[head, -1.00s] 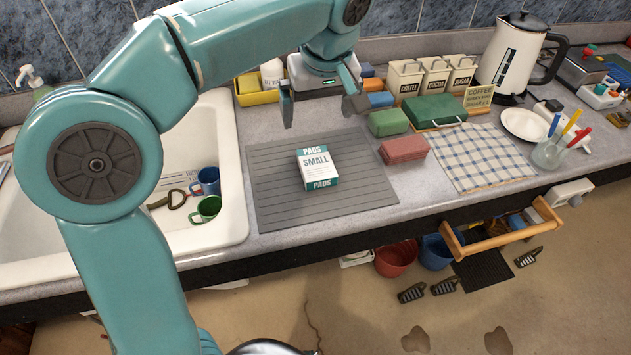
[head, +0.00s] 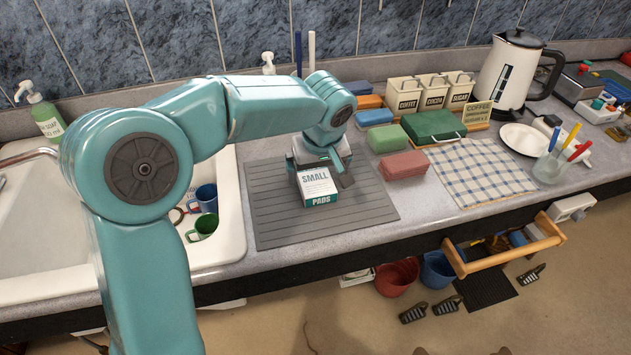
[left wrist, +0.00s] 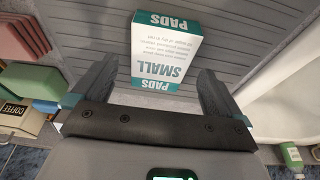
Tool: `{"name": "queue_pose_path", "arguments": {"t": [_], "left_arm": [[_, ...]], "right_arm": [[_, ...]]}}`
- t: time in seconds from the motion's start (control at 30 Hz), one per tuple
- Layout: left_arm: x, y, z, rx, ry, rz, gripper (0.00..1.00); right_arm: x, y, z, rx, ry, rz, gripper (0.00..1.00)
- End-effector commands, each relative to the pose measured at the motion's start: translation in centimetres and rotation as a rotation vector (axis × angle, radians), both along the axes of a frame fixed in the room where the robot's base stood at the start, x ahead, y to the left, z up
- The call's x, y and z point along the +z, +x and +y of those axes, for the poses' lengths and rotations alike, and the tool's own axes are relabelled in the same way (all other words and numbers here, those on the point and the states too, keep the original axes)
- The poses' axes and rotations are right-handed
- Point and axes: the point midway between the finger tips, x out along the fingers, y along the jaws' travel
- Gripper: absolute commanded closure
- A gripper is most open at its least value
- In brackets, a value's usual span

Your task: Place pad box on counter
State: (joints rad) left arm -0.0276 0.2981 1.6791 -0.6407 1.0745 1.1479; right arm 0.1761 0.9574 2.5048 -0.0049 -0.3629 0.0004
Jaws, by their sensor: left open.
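The pad box (head: 318,187), white and teal with "SMALL PADS" on it, stands on the grey ribbed mat (head: 268,215) on the counter (head: 420,207). My left gripper (head: 319,173) is open just above and behind the box and hides part of its back. In the left wrist view, the box (left wrist: 165,48) lies between and just beyond the two spread fingertips of the left gripper (left wrist: 158,72). Gaps show between the box and the fingers. My right gripper is not in view.
The sink (head: 222,245) with a blue mug (head: 206,195) and a green mug (head: 203,227) is left of the mat. Red (head: 403,165) and green (head: 388,138) blocks stand to its right, beside a checked cloth (head: 480,172).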

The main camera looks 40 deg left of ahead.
Motion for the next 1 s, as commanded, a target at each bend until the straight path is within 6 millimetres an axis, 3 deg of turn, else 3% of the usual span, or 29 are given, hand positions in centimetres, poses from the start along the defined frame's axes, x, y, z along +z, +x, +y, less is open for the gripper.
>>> {"name": "queue_pose_path", "arguments": {"t": [0.13,0.4,0.57,0.6,0.67,1.0], "left_arm": [[-1.8,0.2,0.4,0.0,0.001,0.002,0.0],[-2.1,0.3,0.4,0.0,0.001,-0.001,0.0],[-2.1,0.3,0.4,0.0,0.001,-0.001,0.52],[-2.1,0.3,0.4,0.0,0.001,-0.001,0.57],[-2.1,0.3,0.4,0.0,0.001,-0.001,0.62],[-1.2,0.4,0.4,-0.001,0.002,-0.002,0.62]], "right_arm": [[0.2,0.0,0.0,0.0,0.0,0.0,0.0],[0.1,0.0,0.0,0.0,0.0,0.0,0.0],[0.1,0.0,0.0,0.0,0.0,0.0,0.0],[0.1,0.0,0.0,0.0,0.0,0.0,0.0],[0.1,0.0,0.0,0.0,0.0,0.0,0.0],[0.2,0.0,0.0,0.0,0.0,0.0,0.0]]}}
